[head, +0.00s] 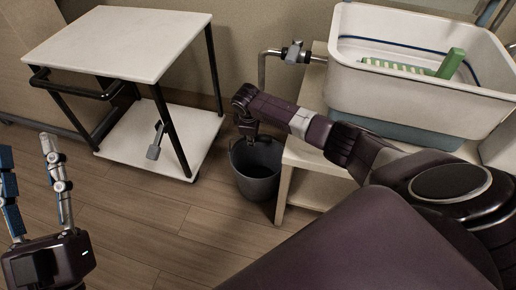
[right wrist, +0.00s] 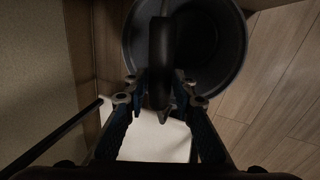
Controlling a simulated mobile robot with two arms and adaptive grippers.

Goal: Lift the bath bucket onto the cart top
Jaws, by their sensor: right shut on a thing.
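The bath bucket (head: 258,181) is dark grey and upright, at floor level beside the white stand; I cannot tell if its base touches the floor. My right gripper (head: 250,137) is above its rim, shut on the bucket's handle. In the right wrist view the dark handle (right wrist: 160,50) runs between the two fingers, with the round bucket (right wrist: 226,45) behind it. The cart has an empty white top (head: 125,42), black legs and a lower shelf (head: 120,150), left of the bucket. My left gripper (head: 32,172) is open and empty at the lower left.
A white tub (head: 420,100) with a green-handled item (head: 450,63) stands on the pale stand (head: 300,155) at right. A tap (head: 293,53) projects toward the cart. A grey pedal-like piece (head: 155,145) is at the lower shelf. Wood floor (head: 150,235) in front is clear.

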